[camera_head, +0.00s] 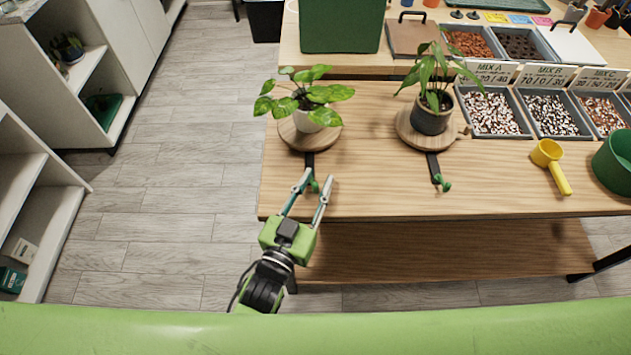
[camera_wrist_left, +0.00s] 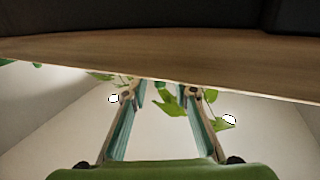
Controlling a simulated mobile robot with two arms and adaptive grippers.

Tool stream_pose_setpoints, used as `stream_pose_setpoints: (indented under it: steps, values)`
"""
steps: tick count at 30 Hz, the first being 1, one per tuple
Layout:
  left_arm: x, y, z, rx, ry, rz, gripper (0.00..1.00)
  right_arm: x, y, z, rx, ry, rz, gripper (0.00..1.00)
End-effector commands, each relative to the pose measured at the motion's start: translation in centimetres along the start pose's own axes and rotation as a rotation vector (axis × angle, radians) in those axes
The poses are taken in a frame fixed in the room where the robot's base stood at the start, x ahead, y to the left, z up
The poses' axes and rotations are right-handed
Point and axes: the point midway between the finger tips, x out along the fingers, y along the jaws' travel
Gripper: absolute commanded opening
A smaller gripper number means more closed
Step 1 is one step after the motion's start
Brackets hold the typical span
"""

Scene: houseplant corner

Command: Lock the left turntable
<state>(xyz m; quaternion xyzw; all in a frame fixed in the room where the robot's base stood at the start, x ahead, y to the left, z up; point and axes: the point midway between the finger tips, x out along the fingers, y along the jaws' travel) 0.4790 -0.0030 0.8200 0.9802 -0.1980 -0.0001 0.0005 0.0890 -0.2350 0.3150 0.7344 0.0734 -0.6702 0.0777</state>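The left turntable (camera_head: 310,143) is a round wooden disc on the table, bearing a leafy plant (camera_head: 306,95) in a white pot (camera_head: 308,121). A dark bar (camera_head: 310,164) runs from its front towards the table edge and ends in a green handle (camera_head: 314,186). My left gripper (camera_head: 318,179) is open, its two fingers spread on either side of the green handle. Whether they touch it cannot be told. In the left wrist view the fingers (camera_wrist_left: 160,92) stand apart with leaves and a wooden edge beyond; the handle is not clear there. My right gripper is not in view.
The right turntable (camera_head: 405,131) bears a plant in a dark pot (camera_head: 432,116); its bar also ends in a green handle (camera_head: 443,183). A yellow scoop (camera_head: 552,163), a green pot (camera_head: 614,162) and trays of mix (camera_head: 492,113) are at the right.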

Motion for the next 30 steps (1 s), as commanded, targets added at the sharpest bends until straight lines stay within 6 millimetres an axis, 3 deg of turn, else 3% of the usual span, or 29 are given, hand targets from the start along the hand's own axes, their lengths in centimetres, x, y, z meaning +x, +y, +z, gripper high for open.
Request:
stream_pose_setpoints:
  steps: [8,11,19,30]
  values:
    - [0.1,0.0,0.0,0.0,-0.001,0.0,0.26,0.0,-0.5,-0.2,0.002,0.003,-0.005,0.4]
    - [0.1,0.0,0.0,0.0,-0.001,0.0,0.0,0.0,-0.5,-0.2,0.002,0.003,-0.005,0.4]
    - [0.1,0.0,-0.1,0.003,0.001,0.011,0.0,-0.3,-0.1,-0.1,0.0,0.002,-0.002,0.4]
    - [-0.2,-0.4,-0.3,0.006,0.003,0.184,0.0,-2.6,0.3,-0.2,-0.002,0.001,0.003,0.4]
